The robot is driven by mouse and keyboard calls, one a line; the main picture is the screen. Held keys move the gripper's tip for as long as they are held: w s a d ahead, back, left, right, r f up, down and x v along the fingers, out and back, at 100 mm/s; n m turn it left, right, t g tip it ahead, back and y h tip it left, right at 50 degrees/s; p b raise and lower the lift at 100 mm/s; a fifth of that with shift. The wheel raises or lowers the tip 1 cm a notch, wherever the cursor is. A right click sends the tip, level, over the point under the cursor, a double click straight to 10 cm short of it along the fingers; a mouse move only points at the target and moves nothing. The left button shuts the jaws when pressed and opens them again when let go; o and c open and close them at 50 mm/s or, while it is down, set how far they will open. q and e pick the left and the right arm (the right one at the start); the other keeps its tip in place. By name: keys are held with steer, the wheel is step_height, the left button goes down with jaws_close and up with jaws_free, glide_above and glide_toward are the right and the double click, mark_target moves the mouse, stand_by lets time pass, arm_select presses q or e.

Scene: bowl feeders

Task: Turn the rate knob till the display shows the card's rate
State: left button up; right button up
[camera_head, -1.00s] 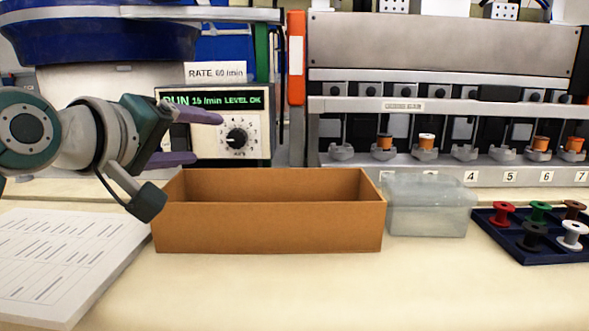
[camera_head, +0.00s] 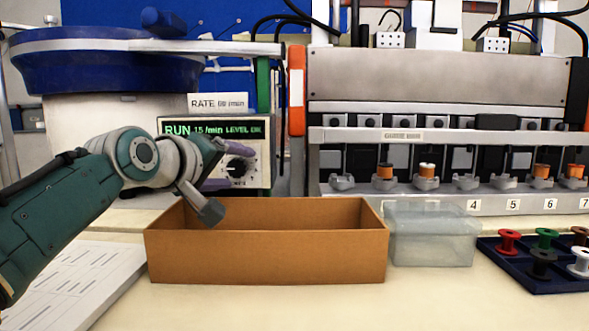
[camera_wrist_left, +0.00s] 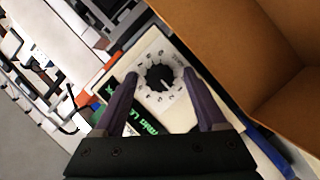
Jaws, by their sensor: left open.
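The feeder's control panel (camera_head: 262,178) is behind the cardboard box. Its green display (camera_head: 213,130) reads RUN 15 /min LEVEL OK. The white rate card (camera_head: 218,103) above it reads RATE 60 /min, slightly blurred now. The black rate knob (camera_head: 239,167) sits below the display on a white dial, partly hidden by my left gripper (camera_head: 231,170). My left gripper is open with purple fingers pointing at the panel. In the left wrist view the knob (camera_wrist_left: 160,78) lies between the two fingertips; I cannot tell whether they touch it. My right gripper is not in view.
An open cardboard box (camera_head: 270,259) stands right in front of the panel, below my left gripper. A translucent bin (camera_head: 431,248) and a navy tray (camera_head: 527,281) with several spools are to the right. A blue bowl (camera_head: 105,68) is above left.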

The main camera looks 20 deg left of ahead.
arm_select(q)
jaws_close()
stand_by(0.6)
